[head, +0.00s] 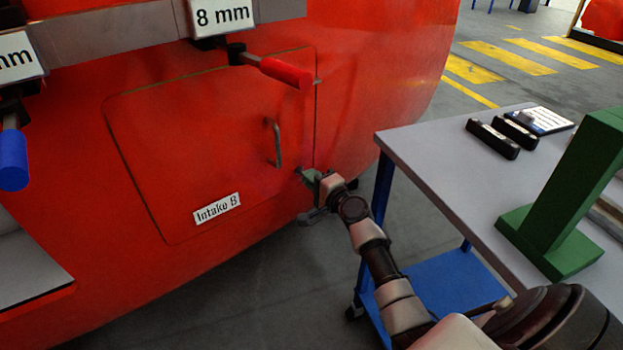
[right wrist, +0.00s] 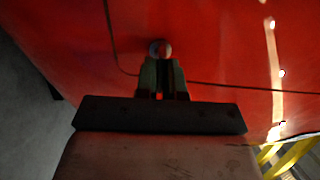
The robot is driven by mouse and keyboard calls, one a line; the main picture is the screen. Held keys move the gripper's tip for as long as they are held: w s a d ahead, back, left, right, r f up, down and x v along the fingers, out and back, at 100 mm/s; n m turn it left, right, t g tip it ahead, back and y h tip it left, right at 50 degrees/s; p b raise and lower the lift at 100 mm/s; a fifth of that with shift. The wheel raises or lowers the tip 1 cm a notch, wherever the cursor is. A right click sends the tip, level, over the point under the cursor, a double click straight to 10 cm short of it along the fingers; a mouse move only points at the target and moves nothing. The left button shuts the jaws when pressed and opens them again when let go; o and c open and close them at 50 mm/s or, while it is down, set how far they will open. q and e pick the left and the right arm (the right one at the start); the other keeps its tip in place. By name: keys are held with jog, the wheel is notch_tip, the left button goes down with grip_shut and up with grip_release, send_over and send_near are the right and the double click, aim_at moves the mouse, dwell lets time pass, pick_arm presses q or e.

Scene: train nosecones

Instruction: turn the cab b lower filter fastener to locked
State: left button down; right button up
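The red nosecone carries a hatch (head: 160,150) labelled Intake B (head: 217,208), with a metal handle (head: 277,143) near its right edge. The lower filter fastener (right wrist: 162,48) shows in the right wrist view as a small round grey and pinkish head near the hatch seam. My right gripper (head: 304,177) is at the hull by the hatch's lower right edge and hides the fastener in the head view. In the right wrist view its green fingers (right wrist: 163,66) are close together at the fastener. Whether they press on it is unclear. My left gripper is not in view.
A tool rack (head: 110,32) with an 8 mm label (head: 222,14), a red-handled tool (head: 286,73) and a blue-handled tool (head: 12,160) hangs in front of the hull. A grey-topped cart (head: 440,165) with a green stand (head: 570,195) is at right, close to my right arm.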

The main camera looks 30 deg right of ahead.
jog(key=o, duration=0.4)
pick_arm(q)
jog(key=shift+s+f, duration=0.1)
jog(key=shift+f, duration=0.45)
pick_arm(e)
jog(key=s, duration=1)
jog(key=shift+s+d, duration=0.4)
jog(key=shift+d, duration=0.05)
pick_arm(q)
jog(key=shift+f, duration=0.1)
pick_arm(e)
jog(key=shift+f, duration=0.1)
